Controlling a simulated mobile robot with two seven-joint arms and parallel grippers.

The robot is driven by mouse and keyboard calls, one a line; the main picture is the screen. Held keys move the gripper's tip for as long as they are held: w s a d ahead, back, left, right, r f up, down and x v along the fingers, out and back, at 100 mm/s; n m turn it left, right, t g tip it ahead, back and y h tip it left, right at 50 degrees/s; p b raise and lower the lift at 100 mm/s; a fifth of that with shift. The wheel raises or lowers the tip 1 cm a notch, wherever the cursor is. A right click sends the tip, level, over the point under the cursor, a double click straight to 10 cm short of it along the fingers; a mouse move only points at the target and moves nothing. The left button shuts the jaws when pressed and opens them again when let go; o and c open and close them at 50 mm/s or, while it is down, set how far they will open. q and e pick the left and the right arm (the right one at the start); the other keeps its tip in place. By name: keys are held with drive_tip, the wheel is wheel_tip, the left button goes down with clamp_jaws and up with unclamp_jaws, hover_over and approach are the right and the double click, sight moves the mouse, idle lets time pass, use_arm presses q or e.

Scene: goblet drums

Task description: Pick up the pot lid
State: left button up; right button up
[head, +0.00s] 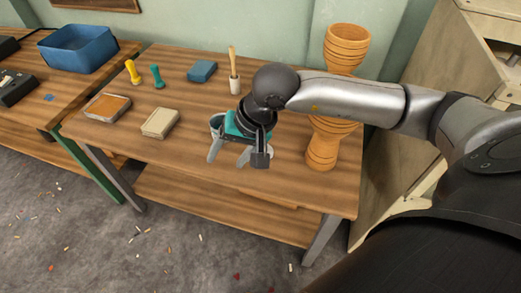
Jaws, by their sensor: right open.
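My right gripper (229,158) is open over the middle of the wooden table (190,120), its fingers pointing down toward the front edge. A small grey, rounded thing (216,121) shows just behind the fingers, mostly hidden by the gripper. I cannot tell whether it is the pot lid, and no lid shows clearly elsewhere. I cannot tell whether the fingers touch anything. My left gripper is not in view.
A tall orange-brown goblet drum stack (322,146) stands right of the gripper, behind my right arm. A white cup with a brush (235,84), a blue block (202,71), yellow (133,72) and teal (157,77) stampers, and two shallow boxes (160,123) (107,107) stand left and behind.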

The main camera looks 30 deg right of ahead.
drive_tip(key=w+d+r+n+h, duration=0.15)
drive_tip(key=d+h, duration=0.35)
drive_tip(key=d, duration=0.6)
drive_tip(key=shift+n+t, duration=0.25)
drive_tip(key=shift+t, duration=0.15)
drive_tip(key=b+x, duration=0.2)
drive_tip(key=x, duration=0.6)
drive_tip(key=shift+w+a+f+b, duration=0.1)
drive_tip(key=shift+w+f+b, duration=0.05)
drive_tip(key=shift+f+b, duration=0.25)
drive_tip(key=shift+b+x, duration=0.7)
drive_tip(key=shift+x, duration=0.9)
drive_tip(key=shift+b+x, duration=0.4)
drive_tip(key=shift+x, duration=0.4)
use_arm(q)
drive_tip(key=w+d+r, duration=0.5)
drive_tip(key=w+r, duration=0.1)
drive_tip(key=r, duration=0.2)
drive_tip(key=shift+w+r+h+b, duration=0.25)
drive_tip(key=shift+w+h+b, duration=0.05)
use_arm(e)
drive_tip(key=shift+x, duration=0.9)
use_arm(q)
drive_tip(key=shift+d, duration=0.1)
use_arm(e)
drive_tip(key=shift+w+r, duration=0.1)
drive_tip(key=shift+w, duration=0.05)
drive_tip(key=shift+c, duration=0.3)
clamp_jaws()
